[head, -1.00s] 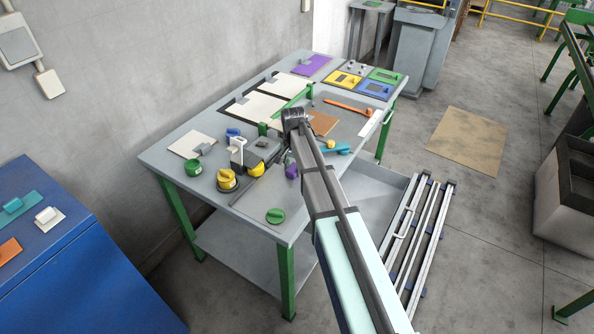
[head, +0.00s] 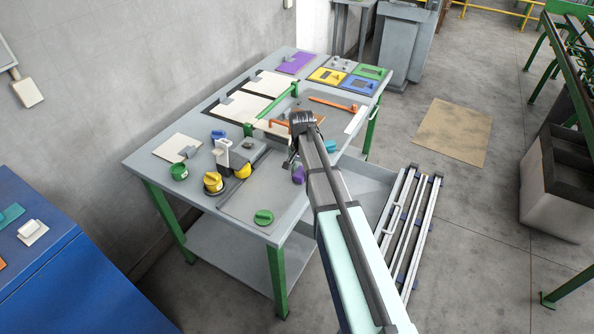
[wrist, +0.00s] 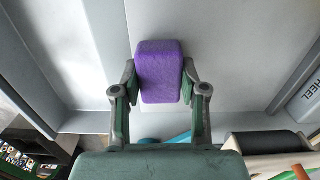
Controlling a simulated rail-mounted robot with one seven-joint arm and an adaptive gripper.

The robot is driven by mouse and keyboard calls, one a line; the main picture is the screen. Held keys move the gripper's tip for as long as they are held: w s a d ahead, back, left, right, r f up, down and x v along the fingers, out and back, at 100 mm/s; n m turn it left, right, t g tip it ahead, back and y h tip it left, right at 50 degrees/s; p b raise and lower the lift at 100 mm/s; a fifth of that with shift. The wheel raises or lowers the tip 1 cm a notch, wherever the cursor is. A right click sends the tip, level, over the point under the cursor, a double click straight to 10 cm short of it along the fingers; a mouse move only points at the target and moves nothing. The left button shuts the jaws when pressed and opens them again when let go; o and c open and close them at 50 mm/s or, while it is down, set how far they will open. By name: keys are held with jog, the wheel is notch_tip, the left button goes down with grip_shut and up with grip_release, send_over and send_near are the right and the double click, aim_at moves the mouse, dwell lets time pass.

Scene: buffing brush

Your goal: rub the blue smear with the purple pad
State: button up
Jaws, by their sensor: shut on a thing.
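The purple pad (wrist: 160,72) is a block with rounded edges, held between the two fingers of my gripper (wrist: 160,85) in the wrist view. Grey surface lies behind it; I cannot tell whether the pad touches that surface. In the head view the purple pad (head: 298,175) shows just left of my forearm, over the near right part of the grey workbench (head: 150,160). My gripper there is mostly hidden by my arm. I cannot make out a blue smear in either view.
A green round knob (head: 263,217) sits near the bench's front edge. Yellow knobs (head: 213,182) and a white upright block (head: 222,152) stand to the left. A green bar handle (head: 272,107) and colored plates lie farther back. A teal item (head: 330,146) is right of my arm.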

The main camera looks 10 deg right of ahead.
jog(key=shift+r+p, duration=1.65)
jog(key=shift+r, duration=2.25)
